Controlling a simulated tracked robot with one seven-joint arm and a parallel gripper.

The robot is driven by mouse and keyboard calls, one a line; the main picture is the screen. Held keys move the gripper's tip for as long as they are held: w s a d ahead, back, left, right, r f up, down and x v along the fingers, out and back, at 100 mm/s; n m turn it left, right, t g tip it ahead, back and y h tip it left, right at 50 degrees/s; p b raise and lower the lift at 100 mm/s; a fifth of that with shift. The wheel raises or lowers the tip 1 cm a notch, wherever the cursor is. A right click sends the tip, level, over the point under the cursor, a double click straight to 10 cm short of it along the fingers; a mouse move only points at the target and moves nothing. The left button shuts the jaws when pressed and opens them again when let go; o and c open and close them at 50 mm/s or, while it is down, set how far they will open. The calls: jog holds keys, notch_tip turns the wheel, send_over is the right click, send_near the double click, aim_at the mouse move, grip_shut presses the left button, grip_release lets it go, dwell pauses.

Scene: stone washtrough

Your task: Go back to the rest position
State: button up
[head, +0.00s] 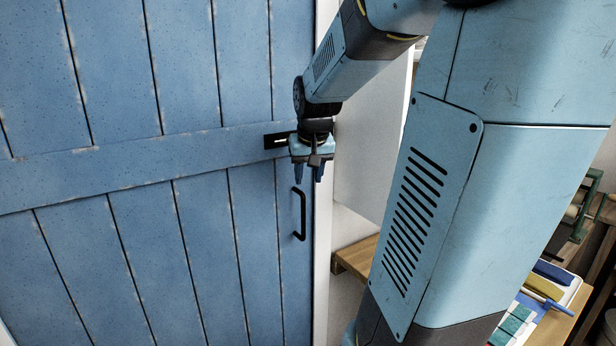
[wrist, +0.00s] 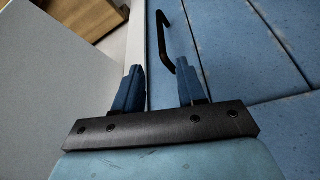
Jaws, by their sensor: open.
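My gripper (head: 309,172) hangs in front of the right edge of a blue plank door, with its fingers pointing down. In the wrist view my gripper (wrist: 160,88) shows two blue fingers set apart, with nothing between them. The door's black handle (head: 299,214) is just below the fingers in the head view. The handle also shows in the wrist view (wrist: 178,40), beyond the fingertips. I cannot tell the exact gap between fingers and handle.
The blue door (head: 130,200) fills the left side and looks shut. A black latch plate (head: 275,140) sits beside my gripper. A pale wall (head: 372,150) and a wooden ledge (head: 357,256) are right of the door. A bench with coloured items (head: 540,290) stands at lower right.

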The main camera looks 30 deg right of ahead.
jog(key=shift+a, duration=0.1)
jog(key=s+a+r+n+t+y, duration=0.1)
jog(key=s+a+n, duration=0.2)
jog(key=s+a, duration=1.1)
jog(key=s, duration=0.3)
jog(key=shift+a+r+n+y, duration=0.25)
jog(key=shift+r+n+y, duration=0.05)
jog(key=shift+n, duration=0.1)
